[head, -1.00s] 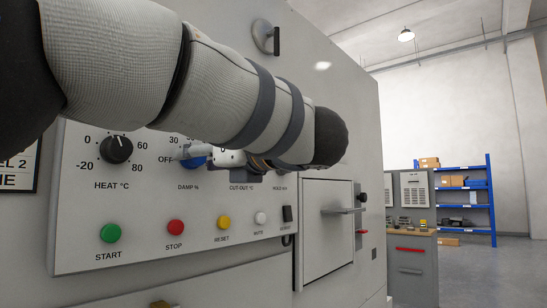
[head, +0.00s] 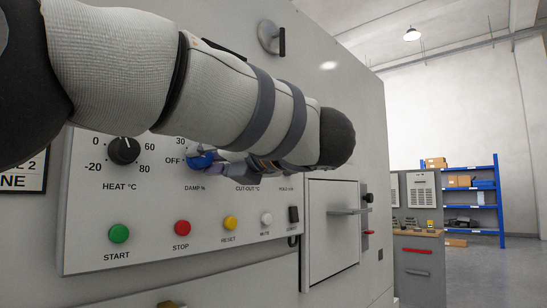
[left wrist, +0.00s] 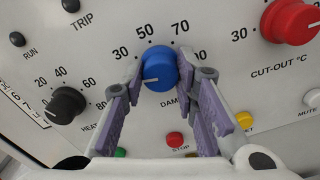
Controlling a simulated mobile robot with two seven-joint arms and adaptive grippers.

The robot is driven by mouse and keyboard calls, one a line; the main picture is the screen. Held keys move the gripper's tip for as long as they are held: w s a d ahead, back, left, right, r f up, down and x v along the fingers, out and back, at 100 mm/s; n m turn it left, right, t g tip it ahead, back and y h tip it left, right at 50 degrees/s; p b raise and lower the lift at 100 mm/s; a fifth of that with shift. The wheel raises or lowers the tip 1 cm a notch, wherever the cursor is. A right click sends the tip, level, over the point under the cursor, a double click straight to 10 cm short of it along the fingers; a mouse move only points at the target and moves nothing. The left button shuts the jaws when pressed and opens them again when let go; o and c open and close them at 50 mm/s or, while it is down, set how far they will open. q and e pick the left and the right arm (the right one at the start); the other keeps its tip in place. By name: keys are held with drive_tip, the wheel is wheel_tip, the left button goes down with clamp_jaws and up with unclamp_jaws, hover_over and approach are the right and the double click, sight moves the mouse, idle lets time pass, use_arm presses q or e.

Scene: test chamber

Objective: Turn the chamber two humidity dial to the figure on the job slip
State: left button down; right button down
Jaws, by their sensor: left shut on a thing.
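The blue DAMP % dial (head: 201,161) is on the pale control panel (head: 82,225), right of the black HEAT dial (head: 124,150). It also shows in the left wrist view (left wrist: 159,65), with a white mark on its lower left part. My left gripper (left wrist: 161,72) is shut on this dial, one purple-padded finger on each side. In the head view my left gripper (head: 205,156) is partly hidden behind my forearm, which also covers much of the dial's scale. The job slip is not seen. My right gripper is not in view.
The red CUT-OUT dial (left wrist: 291,22) is up and right of the blue one in the wrist view. Below are green START (head: 119,234), red STOP (head: 182,228) and yellow RESET (head: 230,223) buttons. A door handle (head: 350,212) sticks out at right.

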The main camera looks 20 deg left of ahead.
use_arm(q)
drive_tip(key=m, duration=1.4)
drive_tip(key=shift+m, duration=0.3)
drive_tip(key=m, duration=1)
drive_tip(key=shift+r+m, duration=0.1)
drive_tip(key=shift+m, duration=0.3)
drive_tip(key=c, duration=1.2)
unclamp_jaws()
drive_tip(key=shift+a, duration=0.1)
drive_tip(key=shift+c, duration=0.2)
